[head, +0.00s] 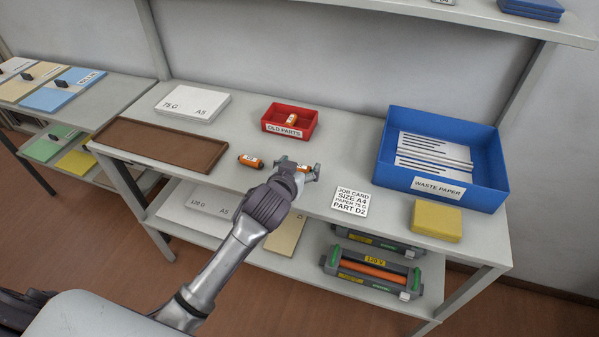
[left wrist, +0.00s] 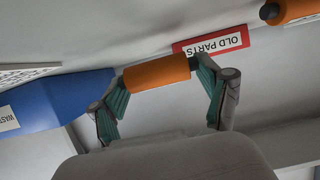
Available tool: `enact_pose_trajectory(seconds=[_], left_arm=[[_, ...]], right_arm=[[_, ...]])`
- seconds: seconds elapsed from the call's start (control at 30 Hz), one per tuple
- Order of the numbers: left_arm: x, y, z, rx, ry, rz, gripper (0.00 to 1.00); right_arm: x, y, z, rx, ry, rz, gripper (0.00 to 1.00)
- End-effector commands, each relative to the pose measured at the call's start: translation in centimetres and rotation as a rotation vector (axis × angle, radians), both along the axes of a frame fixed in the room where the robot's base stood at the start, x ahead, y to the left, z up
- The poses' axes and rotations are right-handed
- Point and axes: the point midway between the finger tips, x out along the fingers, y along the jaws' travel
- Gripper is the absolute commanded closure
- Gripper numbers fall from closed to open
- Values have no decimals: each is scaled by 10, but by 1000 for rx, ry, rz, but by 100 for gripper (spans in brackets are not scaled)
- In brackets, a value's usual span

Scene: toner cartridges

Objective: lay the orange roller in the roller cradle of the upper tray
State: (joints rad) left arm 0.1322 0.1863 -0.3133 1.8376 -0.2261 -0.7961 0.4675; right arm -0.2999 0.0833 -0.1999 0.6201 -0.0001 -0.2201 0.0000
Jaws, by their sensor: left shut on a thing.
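My left gripper (head: 303,172) is over the middle of the table, shut on an orange roller (left wrist: 157,73). In the left wrist view its fingers press on the roller's two ends. In the head view the gripper mostly hides this roller. A second orange roller (head: 250,160) with dark ends lies on the table to the left; it also shows in the left wrist view (left wrist: 295,10). On the shelf below, a grey tray with green ends (head: 328,261) holds a long orange roller. Another similar tray (head: 375,243) behind it is partly hidden by the tabletop. My right gripper is not in view.
A red OLD PARTS bin (head: 290,132) holds a small orange part. A blue WASTE PAPER bin (head: 450,190), job card (head: 351,200) and yellow block (head: 437,221) stand to the right. A brown tray (head: 160,147) and white paper stack (head: 193,103) are left.

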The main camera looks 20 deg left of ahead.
Motion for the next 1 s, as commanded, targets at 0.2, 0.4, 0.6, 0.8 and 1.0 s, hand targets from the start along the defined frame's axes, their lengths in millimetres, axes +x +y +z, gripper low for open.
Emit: enact_pose_trajectory(seconds=[0.2,0.4,0.6,0.8,1.0], left_arm=[[-1,-1,-22,0,3,-1,52],[-1,-1,-24,0,1,-1,52],[-1,-1,-27,1,2,0,19],[-1,-1,-27,1,2,0,0],[-1,-1,-27,1,2,0,0]], right_arm=[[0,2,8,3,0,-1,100],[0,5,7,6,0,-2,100],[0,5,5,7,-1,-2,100],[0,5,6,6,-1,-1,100],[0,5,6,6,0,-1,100]])
